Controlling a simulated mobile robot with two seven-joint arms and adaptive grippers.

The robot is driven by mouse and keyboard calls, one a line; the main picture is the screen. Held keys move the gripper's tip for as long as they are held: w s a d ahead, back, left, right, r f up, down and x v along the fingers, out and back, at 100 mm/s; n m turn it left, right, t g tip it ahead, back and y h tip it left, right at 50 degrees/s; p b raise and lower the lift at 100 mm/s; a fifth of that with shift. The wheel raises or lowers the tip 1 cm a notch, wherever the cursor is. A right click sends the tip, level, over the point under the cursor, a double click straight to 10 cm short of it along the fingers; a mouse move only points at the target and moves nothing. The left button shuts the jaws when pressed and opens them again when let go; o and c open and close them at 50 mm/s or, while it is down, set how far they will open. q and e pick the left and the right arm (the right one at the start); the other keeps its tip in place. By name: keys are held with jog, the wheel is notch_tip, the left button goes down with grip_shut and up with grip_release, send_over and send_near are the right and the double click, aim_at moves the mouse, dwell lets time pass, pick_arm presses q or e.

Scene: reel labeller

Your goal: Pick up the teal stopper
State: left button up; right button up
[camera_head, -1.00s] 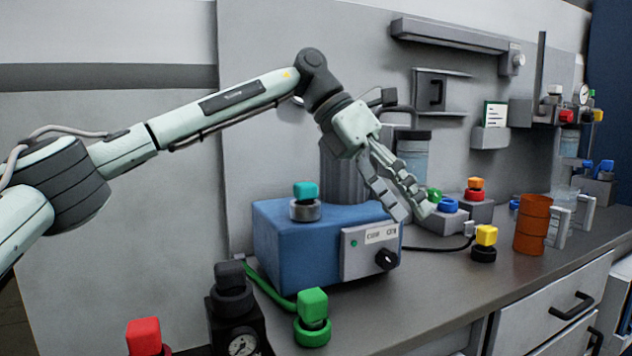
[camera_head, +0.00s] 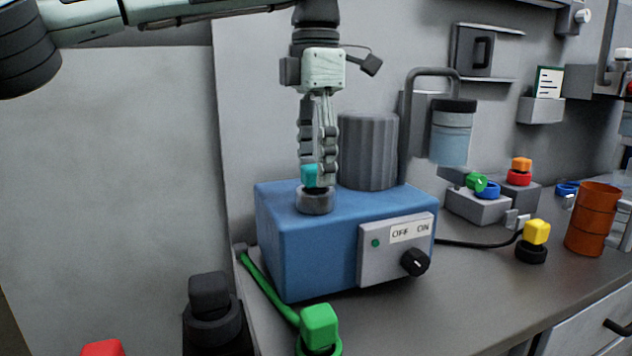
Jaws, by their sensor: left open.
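The teal stopper (camera_head: 309,174) sits upright in the grey ring (camera_head: 315,203) on top of the blue box (camera_head: 305,250). My left gripper (camera_head: 318,182) points straight down over it. Its fingers are open and reach down around or just in front of the stopper, hiding part of its right side. I cannot tell whether the fingers touch it. My right gripper is not in view.
The box front has an OFF/ON panel (camera_head: 396,248) with a black knob (camera_head: 414,262). A green stopper (camera_head: 319,326) and a dark stopper (camera_head: 209,290) stand in front. An orange can (camera_head: 593,218) is at right.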

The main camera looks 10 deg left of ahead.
pick_arm(q)
jog(key=shift+f, duration=0.55)
jog(key=c, duration=1.3)
jog(key=shift+o, duration=0.2)
jog(key=shift+r, duration=0.15)
